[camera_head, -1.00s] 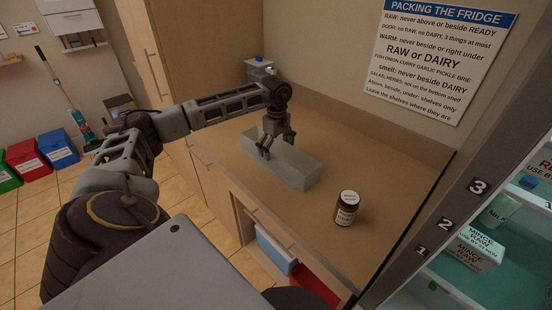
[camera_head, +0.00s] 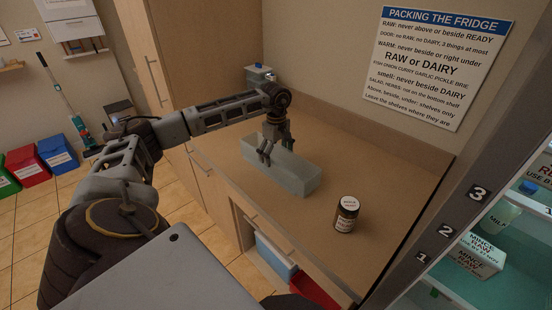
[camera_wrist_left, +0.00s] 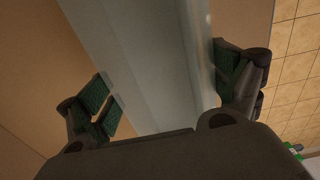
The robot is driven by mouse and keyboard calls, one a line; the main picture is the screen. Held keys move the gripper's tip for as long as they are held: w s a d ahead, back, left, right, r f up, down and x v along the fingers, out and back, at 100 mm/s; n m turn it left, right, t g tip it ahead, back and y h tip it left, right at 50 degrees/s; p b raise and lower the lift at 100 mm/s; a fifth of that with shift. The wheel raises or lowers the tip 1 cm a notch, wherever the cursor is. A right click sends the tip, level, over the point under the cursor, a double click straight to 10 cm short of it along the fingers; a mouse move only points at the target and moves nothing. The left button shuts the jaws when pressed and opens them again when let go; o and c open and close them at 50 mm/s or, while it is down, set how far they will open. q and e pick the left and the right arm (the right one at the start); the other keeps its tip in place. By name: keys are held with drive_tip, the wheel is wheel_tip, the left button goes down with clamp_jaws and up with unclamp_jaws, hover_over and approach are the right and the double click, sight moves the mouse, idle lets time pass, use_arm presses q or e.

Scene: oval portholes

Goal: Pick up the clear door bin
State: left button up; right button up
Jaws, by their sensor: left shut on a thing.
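The clear door bin (camera_head: 298,178) is a long, pale, see-through box on the wooden counter. My left gripper (camera_head: 276,152) comes down over its far left part and is shut on it. In the left wrist view the bin (camera_wrist_left: 150,60) runs between the two green-padded fingers of the left gripper (camera_wrist_left: 165,90). The right finger is against the bin's side; contact at the left finger is hard to make out. I cannot tell whether the bin is clear of the counter. My right gripper is not in view.
The open fridge with mince packs (camera_head: 478,256) is at the right. A rules sign (camera_head: 440,65) hangs on the wall.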

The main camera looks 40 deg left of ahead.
use_arm(q)
drive_tip(key=shift+r, duration=0.6)
wheel_tip(320, 180, up, 9)
drive_tip(key=shift+f, duration=0.15)
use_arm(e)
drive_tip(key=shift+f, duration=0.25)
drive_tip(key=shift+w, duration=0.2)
